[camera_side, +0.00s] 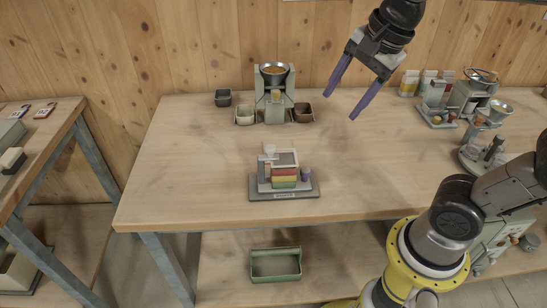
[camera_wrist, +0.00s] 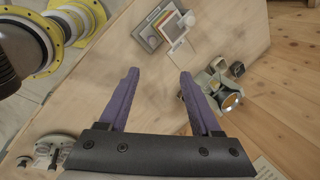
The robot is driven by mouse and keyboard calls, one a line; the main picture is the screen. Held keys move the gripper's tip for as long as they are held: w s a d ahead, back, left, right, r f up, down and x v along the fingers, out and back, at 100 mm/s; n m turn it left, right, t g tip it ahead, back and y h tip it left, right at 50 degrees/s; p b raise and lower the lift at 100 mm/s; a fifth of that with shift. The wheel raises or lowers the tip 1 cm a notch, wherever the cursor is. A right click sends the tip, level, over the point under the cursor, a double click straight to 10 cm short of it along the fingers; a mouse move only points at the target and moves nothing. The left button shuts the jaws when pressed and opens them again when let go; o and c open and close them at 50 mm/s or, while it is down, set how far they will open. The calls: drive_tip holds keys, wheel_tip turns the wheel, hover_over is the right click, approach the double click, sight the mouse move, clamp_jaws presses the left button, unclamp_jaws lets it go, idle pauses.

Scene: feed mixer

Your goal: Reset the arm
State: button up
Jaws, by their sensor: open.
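My gripper (camera_side: 350,100) is raised above the back right of the wooden table (camera_side: 190,165). Its two long purple fingers are spread apart with nothing between them. The open fingers also show in the wrist view (camera_wrist: 158,88), pointing over the table. In the side view the gripper is to the right of the feed mixer (camera_side: 274,95), a green-grey stand with a metal funnel on top. The gripper touches nothing that I can see.
Several devices (camera_side: 438,114) crowd the right end. A green bin (camera_side: 275,264) sits on the lower shelf. The table's left front is clear.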

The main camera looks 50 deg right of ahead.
drive_tip(key=s+f+n, duration=0.2)
drive_tip(key=s+n, duration=0.2)
drive_tip(key=n, duration=0.5)
drive_tip(key=s+d+f+n+t, duration=0.1)
drive_tip(key=s+f+n, duration=0.2)
drive_tip(key=n, duration=0.6)
drive_tip(key=shift+s+d+f, duration=0.15)
drive_tip(key=shift+s+f, duration=0.1)
drive_tip(key=shift+s, duration=0.6)
